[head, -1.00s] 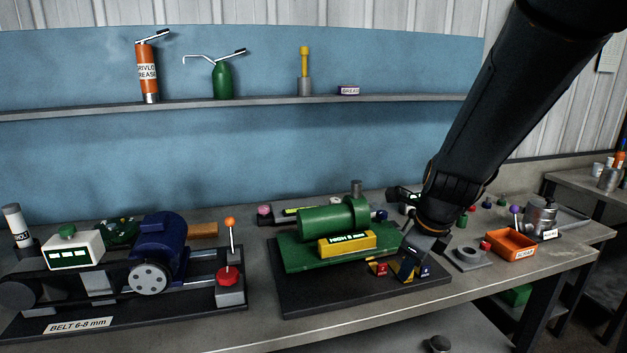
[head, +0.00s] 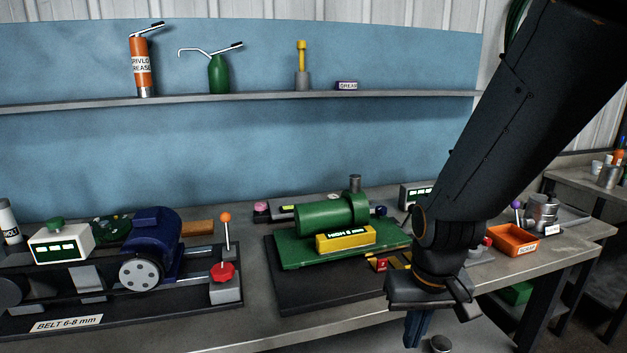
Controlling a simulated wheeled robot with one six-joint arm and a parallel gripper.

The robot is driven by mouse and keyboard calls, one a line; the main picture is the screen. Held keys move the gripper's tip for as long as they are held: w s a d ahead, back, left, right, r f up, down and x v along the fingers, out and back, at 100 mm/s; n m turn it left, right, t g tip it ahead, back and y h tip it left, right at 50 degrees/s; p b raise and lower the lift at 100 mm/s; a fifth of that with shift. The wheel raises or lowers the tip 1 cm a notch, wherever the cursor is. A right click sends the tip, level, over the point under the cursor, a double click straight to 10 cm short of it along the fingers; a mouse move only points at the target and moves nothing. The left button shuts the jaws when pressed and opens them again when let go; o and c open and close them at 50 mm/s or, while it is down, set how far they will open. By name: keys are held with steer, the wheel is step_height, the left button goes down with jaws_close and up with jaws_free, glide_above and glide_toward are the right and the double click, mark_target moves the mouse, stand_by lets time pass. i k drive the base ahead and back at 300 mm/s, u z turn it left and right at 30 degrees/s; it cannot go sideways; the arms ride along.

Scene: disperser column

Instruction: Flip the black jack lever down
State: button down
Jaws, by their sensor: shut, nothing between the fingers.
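I cannot clearly make out a black jack lever. A small dark round knob (head: 440,343) shows at the bottom edge of the picture, below the bench front; I cannot tell whether it belongs to the lever, and the rest of it is cut off. My gripper (head: 417,328) points down at the front edge of the bench, just left of and above this knob in the picture. Its fingers are shut and empty. My arm and wrist hide part of the bench behind.
A green machine (head: 333,217) with a yellow block (head: 345,238) stands on a dark base behind my gripper. An orange-ball lever (head: 226,218) and a red knob (head: 222,271) are at left. An orange tray (head: 513,241) is at right. The bench front edge is close to my gripper.

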mark_target(410, 208)
steer(key=u, duration=1.2)
steer(key=k, duration=0.5)
steer(key=z, duration=1.4)
steer(key=i, duration=0.5)
steer(key=u, duration=0.05)
